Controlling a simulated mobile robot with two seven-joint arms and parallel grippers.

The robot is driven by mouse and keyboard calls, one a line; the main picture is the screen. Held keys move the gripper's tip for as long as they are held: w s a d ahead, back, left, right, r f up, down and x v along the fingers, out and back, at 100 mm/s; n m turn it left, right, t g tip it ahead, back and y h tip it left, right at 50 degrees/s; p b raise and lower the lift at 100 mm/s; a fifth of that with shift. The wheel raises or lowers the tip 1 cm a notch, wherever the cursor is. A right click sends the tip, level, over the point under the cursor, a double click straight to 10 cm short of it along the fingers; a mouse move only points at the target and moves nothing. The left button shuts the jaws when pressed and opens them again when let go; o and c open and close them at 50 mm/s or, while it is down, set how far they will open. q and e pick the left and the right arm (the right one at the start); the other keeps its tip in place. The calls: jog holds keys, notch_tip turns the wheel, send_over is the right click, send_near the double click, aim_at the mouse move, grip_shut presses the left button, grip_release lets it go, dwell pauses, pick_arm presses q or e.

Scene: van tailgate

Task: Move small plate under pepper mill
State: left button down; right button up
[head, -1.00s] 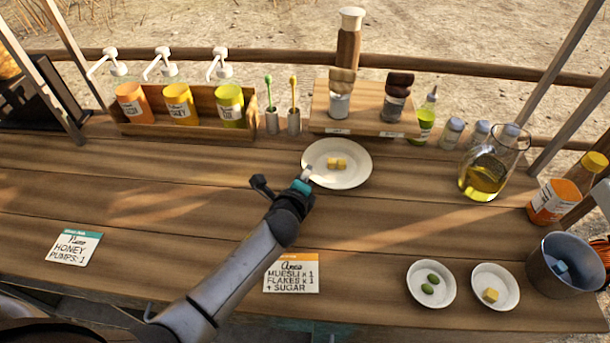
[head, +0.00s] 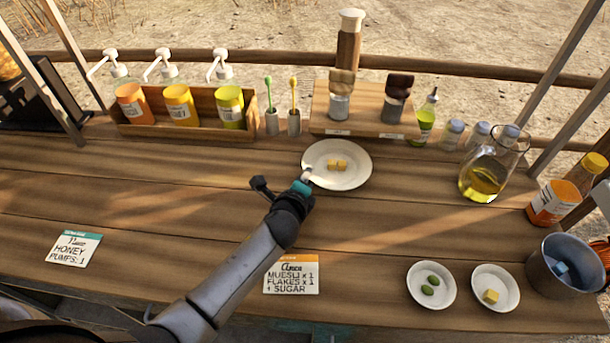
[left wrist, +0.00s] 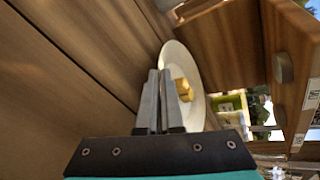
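The small plate (head: 318,180), white and round with two yellow cubes on it, lies on the counter just in front of the wooden stand. A mill with a dark top and dark contents (head: 397,98), apparently the pepper mill, stands on the stand's right, behind and right of the plate. My left gripper (head: 307,175) is at the plate's left front rim. In the left wrist view its fingers (left wrist: 158,100) are almost together at the rim of the plate (left wrist: 192,60) and appear shut on it; the contact is partly hidden. My right gripper is out of view.
A mill with a lighter wooden top (head: 340,98) shares the stand (head: 365,116). A green bottle (head: 424,120) and oil jug (head: 485,180) are on the right. Two small dishes (head: 412,290) (head: 480,272) stand in front. The counter between plate and dishes is clear.

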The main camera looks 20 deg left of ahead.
aim_at(347, 185)
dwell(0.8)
pick_arm(q)
jog(key=shift+w+d+b, duration=0.3)
jog(key=shift+d+b, duration=0.15)
jog(key=shift+d, duration=1.2)
jog(key=shift+w+d+b, duration=0.25)
jog(key=shift+d+b, duration=0.15)
jog(key=shift+d, duration=1.3)
jog(key=shift+w+d+b, duration=0.3)
jog(key=shift+d+b, duration=0.15)
jog(key=shift+d, duration=1.2)
jog(key=c, duration=1)
grip_release()
jog(key=shift+f, duration=0.1)
jog(key=shift+s+a+f, duration=0.1)
jog(key=shift+s, duration=0.2)
jog(key=p+v, duration=0.1)
jog(key=v, duration=0.4)
jog(key=p+v, duration=0.1)
jog(key=v, duration=0.4)
jog(key=p+v, duration=0.1)
jog(key=v, duration=0.4)
jog(key=shift+w+r+p, duration=0.2)
jog(key=shift+r+p, duration=0.2)
